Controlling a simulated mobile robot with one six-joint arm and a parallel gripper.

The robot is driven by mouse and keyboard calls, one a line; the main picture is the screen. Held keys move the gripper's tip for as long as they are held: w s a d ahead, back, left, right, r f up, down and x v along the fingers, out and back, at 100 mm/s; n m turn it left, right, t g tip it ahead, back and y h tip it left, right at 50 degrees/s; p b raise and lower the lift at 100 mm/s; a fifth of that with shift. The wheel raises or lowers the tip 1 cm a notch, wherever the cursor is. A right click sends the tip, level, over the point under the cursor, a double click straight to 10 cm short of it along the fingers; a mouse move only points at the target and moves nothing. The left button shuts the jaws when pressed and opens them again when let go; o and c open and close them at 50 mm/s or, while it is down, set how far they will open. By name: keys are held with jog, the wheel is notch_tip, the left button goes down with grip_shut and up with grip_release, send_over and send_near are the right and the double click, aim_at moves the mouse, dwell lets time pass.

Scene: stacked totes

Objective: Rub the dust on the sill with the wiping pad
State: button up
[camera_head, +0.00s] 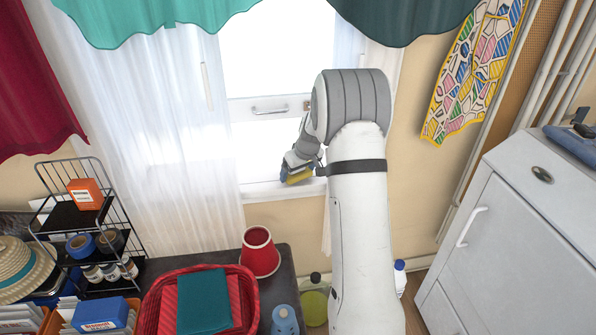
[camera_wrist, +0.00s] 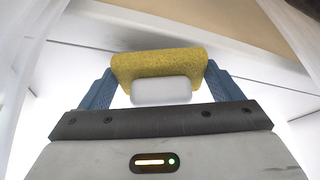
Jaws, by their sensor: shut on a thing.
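The wiping pad (camera_wrist: 160,64) is a yellow sponge-like block with a white part (camera_wrist: 161,91). My gripper (camera_wrist: 158,88) is shut on it, with blue fingers on both sides. In the head view the yellow pad (camera_head: 299,176) shows at the end of my gripper (camera_head: 292,170), low at the window. The white sill (camera_head: 262,190) runs under the window, and the pad is at or just above it; I cannot tell whether they touch. My arm hides the right part of the sill. No dust can be made out in either view.
A sheer white curtain (camera_head: 165,130) hangs left of the sill. Below stand a red cup (camera_head: 260,252) and a red basket (camera_head: 250,318) with a teal cloth (camera_head: 204,301). A wire rack (camera_head: 62,180) is at left, a white cabinet (camera_head: 530,230) at right.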

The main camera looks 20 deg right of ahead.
aim_at(312, 171)
jog(key=shift+f+b, duration=0.65)
jog(key=shift+f, duration=0.2)
jog(key=shift+d, duration=0.1)
jog(key=shift+s+d+r+b, duration=0.15)
jog(key=shift+d+b, duration=0.15)
jog(key=shift+d, duration=0.4)
jog(key=shift+s+d+b, duration=0.1)
jog(key=shift+d+b, duration=0.25)
jog(key=shift+d, duration=0.35)
jog(key=shift+s+d+r+b, duration=0.15)
jog(key=shift+d+b, duration=0.15)
jog(key=shift+d, duration=0.4)
jog(key=shift+s+d+r+b, duration=0.1)
jog(key=shift+s+d+b, duration=0.15)
jog(key=shift+d, duration=0.4)
jog(key=shift+s+d+b, duration=0.15)
jog(key=shift+d+b, duration=0.2)
jog(key=shift+d, duration=0.3)
jog(key=shift+r, duration=0.1)
jog(key=shift+a, duration=0.1)
jog(key=shift+w+a, duration=0.25)
jog(key=shift+a, duration=0.6)
jog(key=shift+w+a, duration=0.3)
jog(key=shift+a, duration=0.6)
jog(key=shift+w+a, duration=0.25)
jog(key=shift+a, duration=1.3)
